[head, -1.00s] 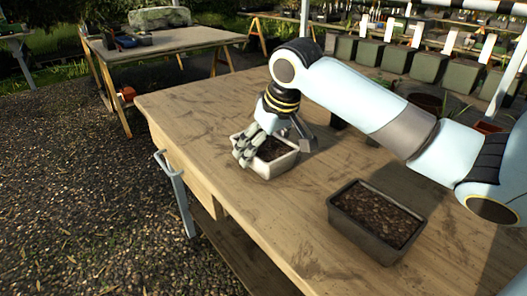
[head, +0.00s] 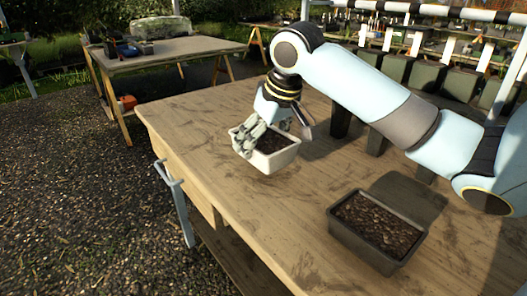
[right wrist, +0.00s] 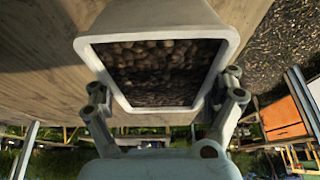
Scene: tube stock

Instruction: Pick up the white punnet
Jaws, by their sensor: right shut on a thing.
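My left gripper is not in view.
A dark grey punnet (head: 345,242) with brown filling stands at the table's front right. Dark pots (head: 376,142) stand behind my right arm. Another table (head: 165,42) stands at the far left. The table between the two punnets is clear.

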